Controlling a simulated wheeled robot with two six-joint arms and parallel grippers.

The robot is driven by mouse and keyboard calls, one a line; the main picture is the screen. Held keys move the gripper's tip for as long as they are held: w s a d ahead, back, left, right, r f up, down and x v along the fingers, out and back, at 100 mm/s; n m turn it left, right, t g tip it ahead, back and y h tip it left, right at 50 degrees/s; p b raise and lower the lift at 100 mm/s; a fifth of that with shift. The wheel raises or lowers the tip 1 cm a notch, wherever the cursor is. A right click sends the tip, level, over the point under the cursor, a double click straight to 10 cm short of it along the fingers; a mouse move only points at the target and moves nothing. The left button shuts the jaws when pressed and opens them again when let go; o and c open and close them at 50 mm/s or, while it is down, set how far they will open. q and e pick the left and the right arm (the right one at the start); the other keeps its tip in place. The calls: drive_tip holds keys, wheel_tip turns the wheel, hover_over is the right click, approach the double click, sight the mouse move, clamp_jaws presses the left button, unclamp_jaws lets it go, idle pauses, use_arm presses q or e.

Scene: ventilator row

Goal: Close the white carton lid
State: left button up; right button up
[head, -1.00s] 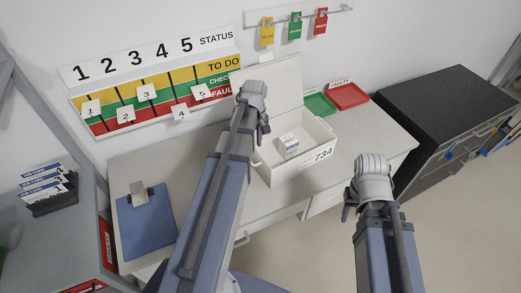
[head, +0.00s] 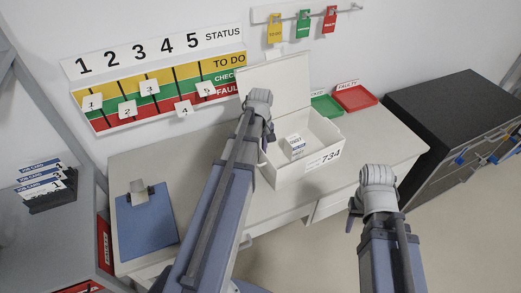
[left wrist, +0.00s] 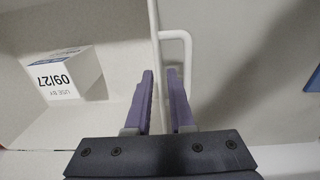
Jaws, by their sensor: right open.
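The white carton (head: 310,168), marked 734, stands on the desk with its lid (head: 282,82) raised upright at the back. A small white box (head: 294,146) is inside; its 09/27 label also shows in the left wrist view (left wrist: 62,76). My left gripper (head: 270,135) is at the carton's left side. In the left wrist view its two fingers (left wrist: 160,75) are a little apart, with a thin white edge (left wrist: 155,45) between them. Whether they grip that edge is unclear. My right gripper (head: 351,218) is open and empty in front of the desk, right of the carton.
Green (head: 325,105) and red (head: 355,98) trays lie behind the carton to the right. A blue clipboard (head: 147,225) lies at the desk's left end. A status board (head: 160,80) is on the wall. A dark-topped cabinet (head: 445,100) stands at right.

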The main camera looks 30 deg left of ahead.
sight(261, 169)
use_arm(q)
wheel_tip(261, 169, down, 7)
drive_tip(key=b, duration=0.6)
drive_tip(key=shift+r, duration=0.1)
drive_tip(key=shift+c, duration=0.2)
clamp_jaws()
idle(0.8)
drive_tip(key=shift+o, duration=1.8)
unclamp_jaws()
